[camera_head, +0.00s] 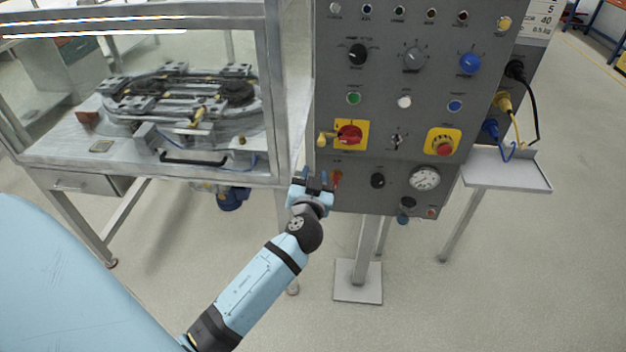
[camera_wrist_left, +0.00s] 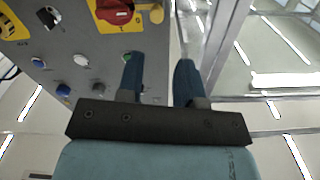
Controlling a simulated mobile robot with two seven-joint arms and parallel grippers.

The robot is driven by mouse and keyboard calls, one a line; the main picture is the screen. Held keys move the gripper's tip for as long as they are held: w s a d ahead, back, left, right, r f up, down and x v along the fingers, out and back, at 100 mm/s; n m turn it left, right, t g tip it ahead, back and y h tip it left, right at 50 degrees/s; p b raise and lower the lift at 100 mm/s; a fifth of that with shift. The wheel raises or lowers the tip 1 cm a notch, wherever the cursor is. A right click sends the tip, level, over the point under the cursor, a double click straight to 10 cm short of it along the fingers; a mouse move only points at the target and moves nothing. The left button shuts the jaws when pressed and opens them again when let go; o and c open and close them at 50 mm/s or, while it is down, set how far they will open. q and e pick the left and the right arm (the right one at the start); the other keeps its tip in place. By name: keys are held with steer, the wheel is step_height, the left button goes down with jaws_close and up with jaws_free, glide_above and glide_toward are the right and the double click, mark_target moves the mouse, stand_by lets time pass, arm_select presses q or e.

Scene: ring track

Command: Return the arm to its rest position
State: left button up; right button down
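My left gripper (camera_head: 316,177) is in front of the lower left edge of the grey control panel (camera_head: 388,75), with my light blue arm reaching up to it. In the left wrist view its two dark blue fingers (camera_wrist_left: 159,66) stand apart with nothing held between them. A small orange-red part (camera_head: 337,178) shows just right of the fingers; I cannot tell if they touch it. My right gripper is not in view.
A glass-walled enclosure (camera_head: 273,60) with a ring track (camera_head: 180,95) stands left of the panel. The panel carries a red rotary switch (camera_head: 349,134), an emergency stop (camera_head: 444,147) and a gauge (camera_head: 424,178). A small shelf (camera_head: 510,172) juts out at right. Open floor lies in front.

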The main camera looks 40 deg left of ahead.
arm_select(q)
steer(key=shift+s+d, duration=0.1)
steer(key=shift+s, duration=0.05)
steer(key=shift+f, duration=0.1)
stand_by(0.5)
steer(key=s+d+f+m+g+h+p, duration=0.1)
steer(key=s+d+f+m+h+p, duration=0.1)
steer(key=s, duration=0.5)
steer(key=s+d+f+m+g+h+p, duration=0.2)
steer(key=s+d+f+h+p, duration=0.2)
steer(key=s+d, duration=0.4)
steer(key=s+d+f+m+g+h+p, duration=0.1)
steer(key=s+d+f+m+h+p, duration=0.1)
steer(key=s+d+h+p, duration=0.3)
steer(key=s+f+h, duration=0.1)
steer(key=s, duration=0.1)
steer(key=shift+s+d+g, duration=0.35)
steer(key=shift+d+g, duration=0.05)
stand_by(2.3)
